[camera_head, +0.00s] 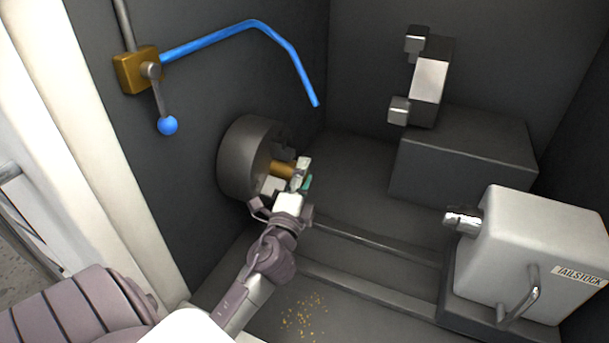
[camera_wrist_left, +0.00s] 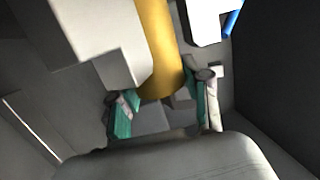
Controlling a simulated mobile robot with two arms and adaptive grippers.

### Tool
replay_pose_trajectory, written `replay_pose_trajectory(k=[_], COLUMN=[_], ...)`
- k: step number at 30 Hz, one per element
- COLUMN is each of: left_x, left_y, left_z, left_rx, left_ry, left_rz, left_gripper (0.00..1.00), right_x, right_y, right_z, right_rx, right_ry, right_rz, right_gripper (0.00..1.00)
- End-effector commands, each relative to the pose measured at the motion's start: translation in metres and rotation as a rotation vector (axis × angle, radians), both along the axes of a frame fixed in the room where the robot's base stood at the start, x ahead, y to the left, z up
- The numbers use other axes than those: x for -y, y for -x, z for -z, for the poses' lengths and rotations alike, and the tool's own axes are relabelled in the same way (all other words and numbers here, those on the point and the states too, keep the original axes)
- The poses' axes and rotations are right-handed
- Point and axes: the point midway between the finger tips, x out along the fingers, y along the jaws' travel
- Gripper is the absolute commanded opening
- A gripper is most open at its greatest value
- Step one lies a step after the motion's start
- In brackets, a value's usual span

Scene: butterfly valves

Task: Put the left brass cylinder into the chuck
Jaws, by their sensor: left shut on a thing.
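The chuck (camera_head: 240,158) is a dark grey round body on the left wall of the machine, with jaws on its right face. A brass cylinder (camera_head: 282,170) lies level at the chuck's face, its left end among the jaws. How deep it sits is hidden. My left gripper (camera_head: 303,176) is shut on the cylinder's right end. In the left wrist view the brass cylinder (camera_wrist_left: 160,50) runs from the top down to between the teal-padded fingers of my left gripper (camera_wrist_left: 160,108), with pale chuck jaws on either side. My right gripper is not in view.
A white tailstock (camera_head: 540,250) stands at the right on rails (camera_head: 380,243). A grey block with a tool post (camera_head: 430,80) stands at the back. A blue hose (camera_head: 290,60) and a blue-knobbed lever (camera_head: 167,125) are above the chuck. Brass chips (camera_head: 303,315) lie on the floor.

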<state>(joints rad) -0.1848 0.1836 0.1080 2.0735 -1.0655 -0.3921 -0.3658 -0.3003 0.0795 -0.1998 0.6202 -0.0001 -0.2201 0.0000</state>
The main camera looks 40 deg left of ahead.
Motion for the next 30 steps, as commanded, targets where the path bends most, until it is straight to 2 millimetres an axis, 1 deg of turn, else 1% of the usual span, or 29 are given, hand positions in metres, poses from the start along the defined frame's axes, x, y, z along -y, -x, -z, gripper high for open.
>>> replay_pose_trajectory(k=[1, 14, 15, 19, 20, 26, 27, 30], left_x=[-0.0029, -0.0035, -0.0035, -0.0030, -0.0027, -0.0016, -0.0016, -0.0013], left_y=[0.0006, 0.0008, 0.0008, 0.0007, 0.0007, 0.0004, 0.0005, 0.0005], left_z=[-0.0025, 0.0003, 0.0004, 0.0008, 0.0010, 0.0022, 0.0069, 0.0064], left_rx=[0.006, 0.002, 0.002, 0.001, 0.002, 0.000, -0.008, -0.006], left_ry=[-0.004, -0.001, -0.001, -0.001, 0.000, 0.001, 0.007, 0.006], left_rz=[-0.008, -0.009, -0.009, -0.008, -0.007, -0.005, -0.005, -0.004], left_gripper=[0.00, 0.00, 0.51, 0.73, 0.77, 0.77, 0.77, 0.77], right_x=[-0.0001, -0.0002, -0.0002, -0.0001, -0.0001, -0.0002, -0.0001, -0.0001], right_y=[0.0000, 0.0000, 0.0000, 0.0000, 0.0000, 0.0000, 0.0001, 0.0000], right_z=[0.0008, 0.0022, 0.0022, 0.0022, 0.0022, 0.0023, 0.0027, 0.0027], right_rx=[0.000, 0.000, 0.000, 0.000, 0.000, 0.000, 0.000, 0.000], right_ry=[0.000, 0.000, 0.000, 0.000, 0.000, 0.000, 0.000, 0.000], right_rz=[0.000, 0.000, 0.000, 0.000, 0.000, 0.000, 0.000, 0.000], right_gripper=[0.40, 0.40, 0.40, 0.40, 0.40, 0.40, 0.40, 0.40])
